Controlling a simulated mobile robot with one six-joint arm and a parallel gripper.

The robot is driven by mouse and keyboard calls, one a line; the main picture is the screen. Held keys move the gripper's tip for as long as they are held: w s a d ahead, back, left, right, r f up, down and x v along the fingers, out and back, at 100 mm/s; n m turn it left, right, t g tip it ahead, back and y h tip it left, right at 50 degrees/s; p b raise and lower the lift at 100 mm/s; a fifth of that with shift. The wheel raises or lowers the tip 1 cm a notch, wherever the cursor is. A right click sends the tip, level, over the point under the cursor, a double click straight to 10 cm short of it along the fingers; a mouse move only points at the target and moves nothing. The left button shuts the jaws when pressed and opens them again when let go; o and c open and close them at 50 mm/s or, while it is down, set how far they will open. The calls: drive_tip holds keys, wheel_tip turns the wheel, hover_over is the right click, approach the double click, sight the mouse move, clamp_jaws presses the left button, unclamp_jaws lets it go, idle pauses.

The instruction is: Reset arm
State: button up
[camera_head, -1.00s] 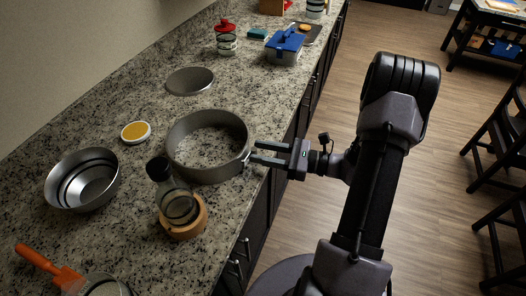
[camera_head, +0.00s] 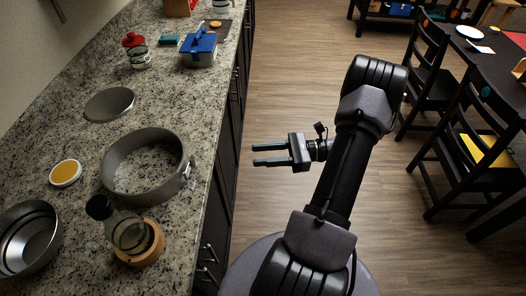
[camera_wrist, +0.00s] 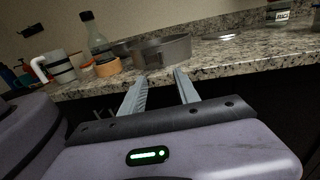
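My gripper (camera_head: 270,155) is open and empty in the head view. It hangs over the floor, to the right of the counter edge and clear of it. In the wrist view my gripper (camera_wrist: 160,90) shows two fingers spread apart with nothing between them. The grey springform ring (camera_head: 148,185) stands on the granite counter (camera_head: 165,90), to the left of my gripper and apart from it. The ring also shows in the wrist view (camera_wrist: 168,50) beyond the fingers.
A glass bottle with a black cap (camera_head: 122,232) stands by a wooden ring (camera_head: 152,245) near the counter edge. A metal bowl (camera_head: 30,240), a yellow-topped dish (camera_head: 66,173) and a blue-lidded box (camera_head: 199,50) are on the counter. Chairs (camera_head: 430,75) stand at right; the floor between is free.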

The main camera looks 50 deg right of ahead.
idle(0.4)
drive_tip(key=w+a+r+n+g+h, duration=0.1)
drive_tip(key=a+r+n+g+h, duration=0.1)
drive_tip(key=a+r+n+g, duration=0.55)
drive_tip(key=w+a+r+n+g+h, duration=0.1)
drive_tip(key=a+r+n+g, duration=0.3)
drive_tip(key=a, duration=0.6)
drive_tip(key=s+a+r+n+t+h, duration=0.2)
drive_tip(key=s+a+r+n+h, duration=0.1)
drive_tip(key=a+n+h, duration=0.1)
drive_tip(key=s+a+r+n+t+h, duration=0.2)
drive_tip(key=s+a+r+n+h, duration=0.1)
drive_tip(key=a+n, duration=0.4)
drive_tip(key=shift+s+a+r+h, duration=0.2)
drive_tip(key=shift+s+r+h, duration=0.2)
drive_tip(key=shift+r, duration=0.2)
drive_tip(key=shift+t, duration=0.25)
